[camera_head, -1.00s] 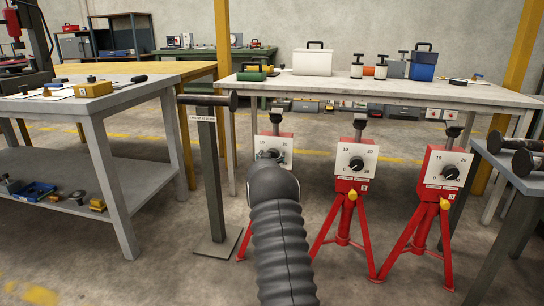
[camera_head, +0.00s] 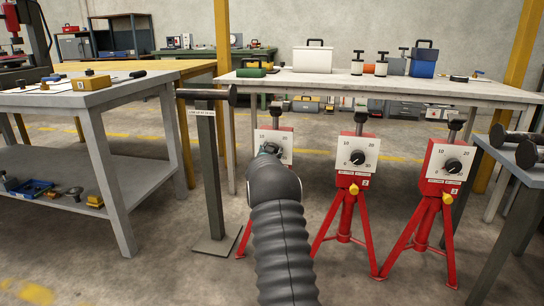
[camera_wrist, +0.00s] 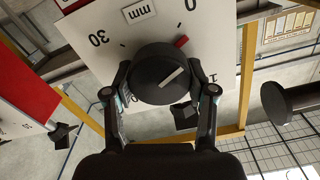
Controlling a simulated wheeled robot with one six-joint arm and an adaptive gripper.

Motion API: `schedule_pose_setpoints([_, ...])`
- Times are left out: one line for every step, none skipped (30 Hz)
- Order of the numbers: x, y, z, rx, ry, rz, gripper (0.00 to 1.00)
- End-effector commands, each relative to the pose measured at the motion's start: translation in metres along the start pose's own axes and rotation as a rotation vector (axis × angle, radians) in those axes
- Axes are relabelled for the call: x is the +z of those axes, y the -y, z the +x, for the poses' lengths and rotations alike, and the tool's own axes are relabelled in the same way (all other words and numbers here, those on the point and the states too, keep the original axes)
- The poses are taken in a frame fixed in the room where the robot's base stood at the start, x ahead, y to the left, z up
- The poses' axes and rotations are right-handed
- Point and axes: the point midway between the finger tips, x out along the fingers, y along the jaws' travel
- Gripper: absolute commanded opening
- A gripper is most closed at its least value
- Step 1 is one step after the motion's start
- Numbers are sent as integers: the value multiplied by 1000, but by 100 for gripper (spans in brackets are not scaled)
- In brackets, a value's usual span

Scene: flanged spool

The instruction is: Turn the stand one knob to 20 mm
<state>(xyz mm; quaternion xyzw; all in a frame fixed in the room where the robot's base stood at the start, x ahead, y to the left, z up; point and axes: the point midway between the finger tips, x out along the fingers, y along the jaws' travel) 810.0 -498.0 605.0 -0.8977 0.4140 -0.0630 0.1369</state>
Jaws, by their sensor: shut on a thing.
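The stand one dial (camera_head: 287,139), on the leftmost red stand, is largely hidden behind my arm in the head view. In the wrist view its white plate (camera_wrist: 91,21) appears upside down, with 30 at left, "mm" and 0 at top, and part of 10 at right. The black knob (camera_wrist: 152,72) carries a white line slanting from lower left to upper right. A red mark (camera_wrist: 181,41) shows at its upper right edge, between 0 and 10. My gripper (camera_wrist: 161,83) is shut on the knob, one finger each side.
Two similar red stands, number 2 (camera_head: 357,157) and number 3 (camera_head: 449,164), stand to the right. A long table (camera_head: 330,82) is behind them. A grey post (camera_head: 211,170) with a horizontal bar stands left, beside a workbench (camera_head: 130,94). A dark rod end (camera_wrist: 277,102) is right of the gripper.

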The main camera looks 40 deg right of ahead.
Motion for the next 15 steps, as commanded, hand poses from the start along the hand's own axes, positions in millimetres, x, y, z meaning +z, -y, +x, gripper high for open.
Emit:
schedule_pose_setpoints([4, -1, 0, -2, -3, 44, 21])
schedule_pose_setpoints([4, -1, 0, -2, -3, 73, 21])
schedule_pose_setpoints([4, -1, 0, -2, -3, 112, 21])
schedule_pose_setpoints([4, -1, 0, -2, -3, 140, 21])
schedule_pose_setpoints([4, -1, 0, -2, -3, 168, 21])
schedule_pose_setpoints([4, -2, 0, -3, -3, 206, 21])
schedule_pose_setpoints([3, -2, 0, -3, -3, 235, 21])
schedule_pose_setpoints([3, -2, 0, -2, -2, 264, 21])
schedule_pose_setpoints([3, -2, 0, -2, -2, 303, 21])
schedule_pose_setpoints([2, -2, 0, -2, -3, 331, 21])
schedule_pose_setpoints([2, -2, 0, -2, -3, 359, 21])
schedule_pose_setpoints([2, -2, 0, -2, -3, 396, 21])
schedule_pose_setpoints([1, -2, 0, -2, -3, 425, 21])
schedule_pose_setpoints([1, -2, 0, -2, -2, 454, 21])
schedule_pose_setpoints([1, -2, 0, -2, -2, 492, 21])
